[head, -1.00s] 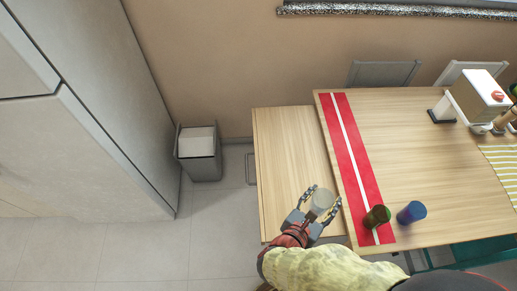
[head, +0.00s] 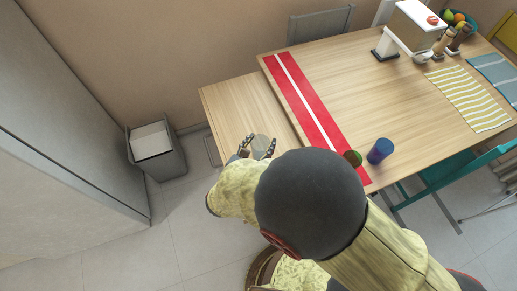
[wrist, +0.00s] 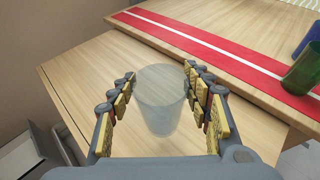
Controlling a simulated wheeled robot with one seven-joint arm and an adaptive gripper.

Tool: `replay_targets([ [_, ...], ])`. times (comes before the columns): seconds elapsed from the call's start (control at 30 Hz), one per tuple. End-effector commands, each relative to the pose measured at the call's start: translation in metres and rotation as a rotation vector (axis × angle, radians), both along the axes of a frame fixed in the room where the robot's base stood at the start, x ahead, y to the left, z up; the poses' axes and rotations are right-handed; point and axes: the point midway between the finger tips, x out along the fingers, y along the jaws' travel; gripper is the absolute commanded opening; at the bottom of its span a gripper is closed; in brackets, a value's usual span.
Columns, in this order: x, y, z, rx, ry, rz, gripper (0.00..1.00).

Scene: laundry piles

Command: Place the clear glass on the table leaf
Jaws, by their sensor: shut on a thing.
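The clear glass (head: 261,141) is upright between the fingers of my gripper (head: 258,148), over the near part of the table leaf (head: 225,104). In the wrist view the fingers (wrist: 160,78) flank the glass (wrist: 162,108) on both sides and are shut on it. The pale wooden leaf (wrist: 85,68) spreads beneath and beyond it. I cannot tell whether the glass base touches the leaf. My arm hides the leaf's near edge in the head view.
The main table with its red-and-white runner (head: 300,97) stands higher, right of the leaf. A green glass (head: 353,157), partly hidden, and a blue glass (head: 380,150) stand near its front edge. A grey bin (head: 152,147) is on the floor at left. The leaf's far part is clear.

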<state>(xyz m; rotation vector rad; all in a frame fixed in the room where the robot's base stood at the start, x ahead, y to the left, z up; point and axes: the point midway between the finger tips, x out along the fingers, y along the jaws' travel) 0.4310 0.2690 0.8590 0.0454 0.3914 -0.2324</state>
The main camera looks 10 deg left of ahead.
Motion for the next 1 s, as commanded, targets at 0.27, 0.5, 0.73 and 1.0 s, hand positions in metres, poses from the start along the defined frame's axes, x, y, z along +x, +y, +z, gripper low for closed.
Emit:
replay_targets([
  [0.27,0.005,0.007,-0.022,0.001,-0.001,0.0,0.18],
  [0.5,0.005,0.007,-0.04,0.002,-0.001,-0.001,0.18],
  [0.73,0.005,0.007,-0.04,0.002,-0.001,-0.001,0.18],
  [1.0,0.005,0.006,-0.042,0.001,0.0,0.0,0.6],
])
